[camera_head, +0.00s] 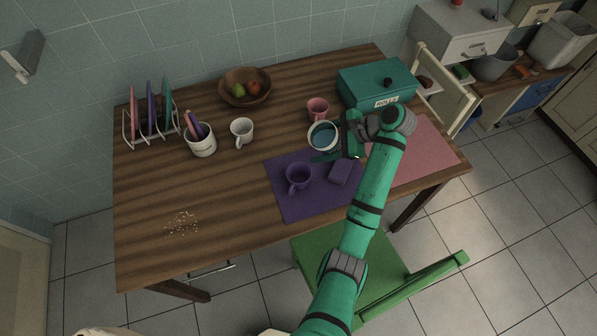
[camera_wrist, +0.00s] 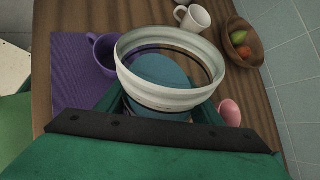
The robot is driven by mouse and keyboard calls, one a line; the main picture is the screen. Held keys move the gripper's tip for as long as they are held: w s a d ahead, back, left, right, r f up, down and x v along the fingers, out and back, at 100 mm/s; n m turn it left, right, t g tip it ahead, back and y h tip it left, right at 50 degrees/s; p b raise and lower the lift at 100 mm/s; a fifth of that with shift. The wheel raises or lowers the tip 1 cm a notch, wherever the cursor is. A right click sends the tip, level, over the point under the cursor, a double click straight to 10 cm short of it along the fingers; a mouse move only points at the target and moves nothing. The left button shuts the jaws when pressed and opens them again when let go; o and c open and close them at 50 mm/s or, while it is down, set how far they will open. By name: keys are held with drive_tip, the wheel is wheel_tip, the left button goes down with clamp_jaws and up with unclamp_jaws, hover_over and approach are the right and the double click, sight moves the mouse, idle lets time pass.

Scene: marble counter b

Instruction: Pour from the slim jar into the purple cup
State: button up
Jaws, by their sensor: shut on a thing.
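The slim jar (camera_head: 323,136) has a pale rim and blue contents or a blue inside. The purple cup (camera_head: 298,178) stands upright on the purple mat (camera_head: 283,207), nearer and left of the jar. The wrist view shows the cup (camera_wrist: 103,55) left of the jar, partly covered by its rim.
A purple block (camera_head: 341,172) lies right of the cup. A pink cup (camera_head: 318,108) stands just behind the jar, with a teal box (camera_head: 365,90) to the right. A white mug (camera_head: 241,131), utensil pot (camera_head: 202,146) and fruit bowl (camera_head: 233,97) stand left. The front left is mostly clear, with crumbs.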

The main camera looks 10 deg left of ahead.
drive_tip(key=shift+s+a+r+t+h, duration=0.15)
drive_tip(key=shift+r+t+h, duration=0.15)
drive_tip(key=shift+r+h, duration=0.15)
drive_tip(key=shift+r+n, duration=0.2)
drive_tip(key=shift+n, duration=0.1)
drive_tip(key=shift+h+p, duration=0.25)
drive_tip(key=shift+p, duration=0.05)
drive_tip(key=shift+a+f, duration=0.1)
drive_tip(key=shift+f, duration=0.1)
drive_tip(key=shift+s+a+f+t, duration=0.1)
drive_tip(key=shift+s+f+t, duration=0.05)
drive_tip(key=shift+t, duration=0.15)
drive_tip(key=shift+w+d+f, duration=0.15)
drive_tip(key=shift+w+d, duration=0.05)
drive_tip(key=shift+d, duration=0.3)
drive_tip(key=shift+a+f, duration=0.25)
drive_tip(key=shift+a, duration=0.25)
drive_tip(key=shift+d+f+p, duration=0.2)
drive_tip(key=shift+f+p, duration=0.2)
drive_tip(key=shift+p, duration=0.1)
drive_tip(key=shift+d+f, duration=0.1)
drive_tip(key=shift+f, duration=0.1)
